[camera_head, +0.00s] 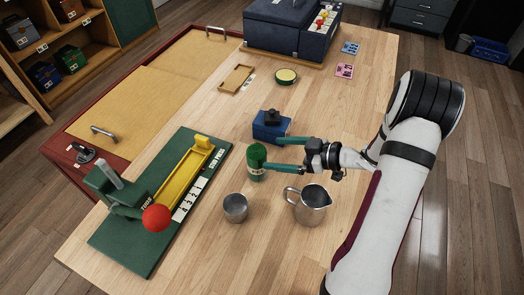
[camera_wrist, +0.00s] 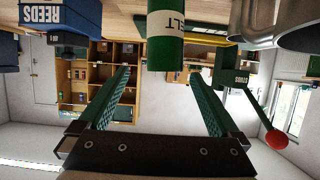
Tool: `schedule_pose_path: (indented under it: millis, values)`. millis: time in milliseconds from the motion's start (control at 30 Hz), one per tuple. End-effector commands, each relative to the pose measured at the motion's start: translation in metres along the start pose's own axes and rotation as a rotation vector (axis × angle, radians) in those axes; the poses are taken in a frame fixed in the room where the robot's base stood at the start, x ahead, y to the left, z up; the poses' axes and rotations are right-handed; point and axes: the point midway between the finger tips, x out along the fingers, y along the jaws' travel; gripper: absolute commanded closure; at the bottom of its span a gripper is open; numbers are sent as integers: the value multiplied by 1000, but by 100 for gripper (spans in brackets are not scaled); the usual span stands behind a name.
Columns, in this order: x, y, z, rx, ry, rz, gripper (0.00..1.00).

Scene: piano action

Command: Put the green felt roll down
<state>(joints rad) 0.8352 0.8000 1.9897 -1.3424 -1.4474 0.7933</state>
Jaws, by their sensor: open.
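The green felt roll (camera_head: 257,160) stands upright on the wooden table, a green cylinder with a pale label band. In the wrist view, which is upside down, the roll (camera_wrist: 165,45) shows part of its lettering, "LT". My gripper (camera_head: 272,154) is open, its two green fingers spread wide and pointing left toward the roll. In the wrist view the roll is in line with the gap between my fingertips (camera_wrist: 158,74), with space on both sides. I cannot tell whether it is just inside or just past the tips.
A blue box (camera_head: 270,127) stands just behind the roll. A metal cup (camera_head: 235,208) and a steel jug (camera_head: 311,206) stand in front. A green press board (camera_head: 126,257) with a yellow tray and red-balled lever lies left. Bare table lies between board and roll.

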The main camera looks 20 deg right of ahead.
Motion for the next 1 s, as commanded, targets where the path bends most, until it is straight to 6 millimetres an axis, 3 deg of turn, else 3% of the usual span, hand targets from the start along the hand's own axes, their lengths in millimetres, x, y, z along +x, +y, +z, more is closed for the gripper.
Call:
schedule_pose_path:
  millis: [100,200,267,333,433,500,567,667,767,800,900,1000]
  values:
    - [-27,1,0,-1,0,4,2]
    - [-42,1,0,-1,0,2,2]
    - [-47,2,-1,-2,-3,7,2]
    - [-44,15,-9,-7,-40,73,2]
    - [-38,63,-43,-5,-176,349,2]
    - [-48,85,-73,52,-296,608,2]
    - [-68,79,-90,157,-395,798,2]
    - [-98,13,-93,435,-560,978,2]
    - [-108,-99,-78,766,-729,948,2]
    - [-109,-144,-73,881,-791,891,2]
    - [-108,-232,-69,1076,-912,733,2]
    - [-110,-280,-71,1172,-980,624,2]
